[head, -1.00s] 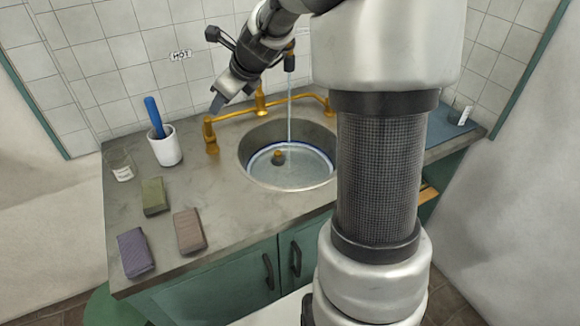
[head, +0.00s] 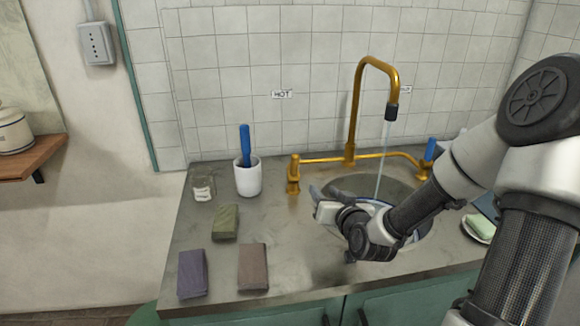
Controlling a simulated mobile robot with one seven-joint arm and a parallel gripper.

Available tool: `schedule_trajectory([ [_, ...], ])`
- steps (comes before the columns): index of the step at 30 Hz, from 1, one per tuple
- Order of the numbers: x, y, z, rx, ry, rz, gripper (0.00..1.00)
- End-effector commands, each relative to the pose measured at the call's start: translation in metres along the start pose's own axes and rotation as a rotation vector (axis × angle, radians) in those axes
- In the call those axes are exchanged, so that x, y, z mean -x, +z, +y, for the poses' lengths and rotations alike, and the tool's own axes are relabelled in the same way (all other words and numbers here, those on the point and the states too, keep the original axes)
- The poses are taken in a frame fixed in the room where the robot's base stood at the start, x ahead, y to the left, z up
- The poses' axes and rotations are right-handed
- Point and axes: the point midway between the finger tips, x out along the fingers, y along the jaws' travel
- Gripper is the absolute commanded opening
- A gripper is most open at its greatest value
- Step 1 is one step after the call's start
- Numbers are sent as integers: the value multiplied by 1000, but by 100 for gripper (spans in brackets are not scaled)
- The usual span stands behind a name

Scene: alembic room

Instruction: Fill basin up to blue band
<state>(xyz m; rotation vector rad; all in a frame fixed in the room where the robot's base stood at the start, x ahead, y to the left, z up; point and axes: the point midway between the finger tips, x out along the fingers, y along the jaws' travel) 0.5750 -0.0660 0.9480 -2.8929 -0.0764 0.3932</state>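The round basin (head: 366,183) is sunk in the grey counter; my arm hides its front and most of the water in it. The blue band is mostly hidden, so I cannot judge the water level against it. The brass tap (head: 351,110) stands behind, and a thin water stream (head: 381,160) runs from its dark spout into the basin. The left tap handle (head: 293,176) is in clear view beneath the HOT label (head: 282,94). My gripper (head: 318,203) is low over the basin's left edge; its fingers are too small and turned to tell open from shut.
On the counter (head: 312,262) to the left are a white cup (head: 248,178) with a blue handle, a glass (head: 203,188), and green (head: 225,222), purple (head: 192,274) and brown (head: 252,267) blocks. A soap dish (head: 478,229) sits right of the basin.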

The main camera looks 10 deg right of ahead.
Motion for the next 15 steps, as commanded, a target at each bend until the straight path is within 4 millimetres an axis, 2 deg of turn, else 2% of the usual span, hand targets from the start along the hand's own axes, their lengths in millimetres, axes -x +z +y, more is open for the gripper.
schedule_trajectory([
  [1,6,2,-10,83,-41,60,38],
  [3,15,-7,-25,190,-86,144,38],
  [8,26,-21,-42,303,-122,247,38],
  [11,19,-25,-45,314,-126,258,38],
  [15,-3,-30,-49,312,-125,256,38],
])
